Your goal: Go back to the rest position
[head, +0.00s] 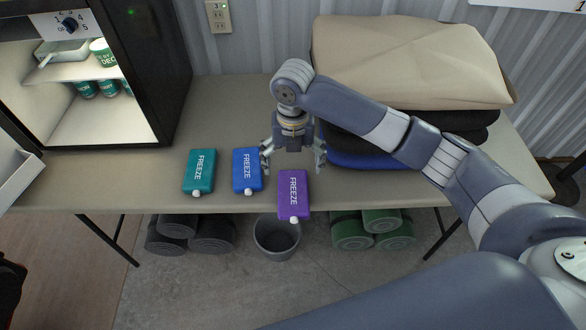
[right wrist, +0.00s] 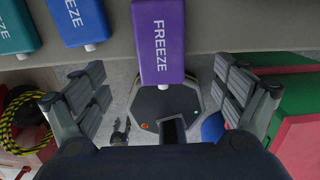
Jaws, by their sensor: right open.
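My right gripper (head: 293,160) is open and empty above the table, with its fingers pointing down just behind the purple ice pack. The purple ice pack (head: 293,190), marked FREEZE, lies at the table's front edge, its white cap toward the front. It also shows between and beyond the open fingers in the right wrist view (right wrist: 158,40). My left gripper is not clearly seen in either view.
A blue ice pack (head: 247,172) and a teal ice pack (head: 200,172) lie left of the purple one on the table (head: 110,190). An open cooler (head: 140,80) stands at the left. Folded cloths (head: 400,60) are stacked behind my right arm. A bucket (head: 277,240) stands below.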

